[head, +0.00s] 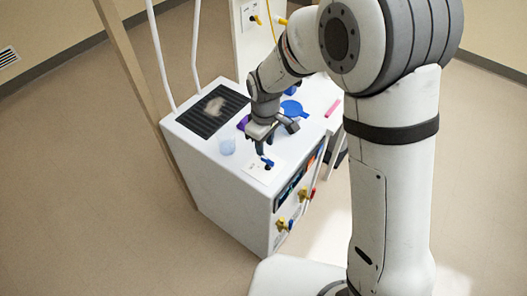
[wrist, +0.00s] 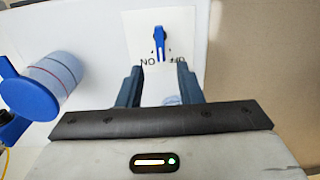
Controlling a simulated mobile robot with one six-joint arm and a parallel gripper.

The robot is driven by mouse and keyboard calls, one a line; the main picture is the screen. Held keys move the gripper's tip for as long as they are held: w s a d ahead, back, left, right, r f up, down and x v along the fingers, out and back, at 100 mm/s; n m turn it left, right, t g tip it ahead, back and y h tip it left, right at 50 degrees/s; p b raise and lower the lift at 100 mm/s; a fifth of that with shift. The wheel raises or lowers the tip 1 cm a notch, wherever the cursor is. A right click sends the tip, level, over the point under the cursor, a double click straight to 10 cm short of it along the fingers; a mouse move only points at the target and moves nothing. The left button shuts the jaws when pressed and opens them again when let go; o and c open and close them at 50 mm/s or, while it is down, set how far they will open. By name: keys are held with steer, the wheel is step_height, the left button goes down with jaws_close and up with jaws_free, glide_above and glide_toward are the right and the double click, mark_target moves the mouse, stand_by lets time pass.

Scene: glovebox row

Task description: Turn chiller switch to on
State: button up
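The chiller switch is a small blue lever knob (wrist: 160,44) with a white line on it, mounted on a white label plate (wrist: 188,22). In the wrist view the knob stands roughly upright, its white line toward my gripper. Upside-down lettering shows below it on both sides; the left label reads as ON inverted, and the right one is partly hidden. My gripper (wrist: 159,78) is open, its two dark fingers apart with nothing between them, just short of the knob. In the head view my gripper (head: 263,143) hangs above the switch (head: 267,161) near the cabinet top's front edge.
A blue round object (head: 291,108) and a pink bar (head: 333,107) lie behind. A dark grille (head: 205,122) is at the back left. Yellow valves (head: 281,224) protrude from the front.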

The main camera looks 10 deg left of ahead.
mark_target(264, 157)
step_height(264, 157, down, 6)
steer(key=shift+r+p, duration=0.1)
steer(key=shift+p, duration=0.35)
steer(key=shift+c, duration=0.4)
jaws_close()
steer(key=shift+w+r, duration=0.1)
